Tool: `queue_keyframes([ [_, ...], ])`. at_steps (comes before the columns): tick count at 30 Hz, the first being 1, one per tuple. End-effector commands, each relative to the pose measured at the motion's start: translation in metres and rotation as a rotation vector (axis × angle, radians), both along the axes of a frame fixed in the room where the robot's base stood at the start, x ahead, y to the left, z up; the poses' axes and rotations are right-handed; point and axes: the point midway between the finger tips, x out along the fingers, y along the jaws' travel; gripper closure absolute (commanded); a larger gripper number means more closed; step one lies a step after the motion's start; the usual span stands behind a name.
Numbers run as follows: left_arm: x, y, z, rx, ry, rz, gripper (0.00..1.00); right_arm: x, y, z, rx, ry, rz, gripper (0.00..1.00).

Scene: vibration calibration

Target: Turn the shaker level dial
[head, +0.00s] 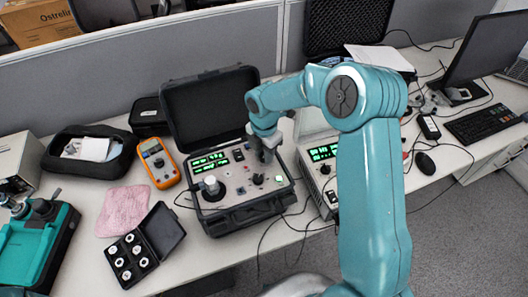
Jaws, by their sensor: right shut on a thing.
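The shaker unit (247,207) is an open black case with a light grey panel, in the middle of the desk. Its panel carries green lit displays (209,162), a silver round mount (212,188) at the left, and small dark knobs (257,179) at the front right. My right gripper (267,157) points down at the panel's back right. It is shut on what appears to be the level dial, which the fingers and wrist hide. The dial's marking and angle cannot be read. My left gripper is not in view.
The raised case lid (208,110) stands behind the panel. An orange multimeter (158,162), a pink cloth (123,210) and a small open box of round parts (131,260) lie to the left. Another instrument with green displays (322,152) stands right, partly behind my arm. Cables cross the desk front.

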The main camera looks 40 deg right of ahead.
Motion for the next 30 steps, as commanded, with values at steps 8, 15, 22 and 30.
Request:
queue_keyframes([
  [8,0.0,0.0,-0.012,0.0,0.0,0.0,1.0,0.0,-0.001,-0.002,-0.002,-0.001,-0.142,0.99],
  [15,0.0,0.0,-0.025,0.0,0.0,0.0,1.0,0.0,-0.001,-0.003,-0.003,-0.002,-0.357,0.99],
  [22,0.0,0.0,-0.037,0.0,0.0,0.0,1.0,0.0,-0.001,-0.002,-0.002,-0.003,-0.576,0.99],
  [30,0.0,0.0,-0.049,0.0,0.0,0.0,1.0,0.0,-0.002,-0.002,-0.003,-0.002,-0.833,0.99],
])
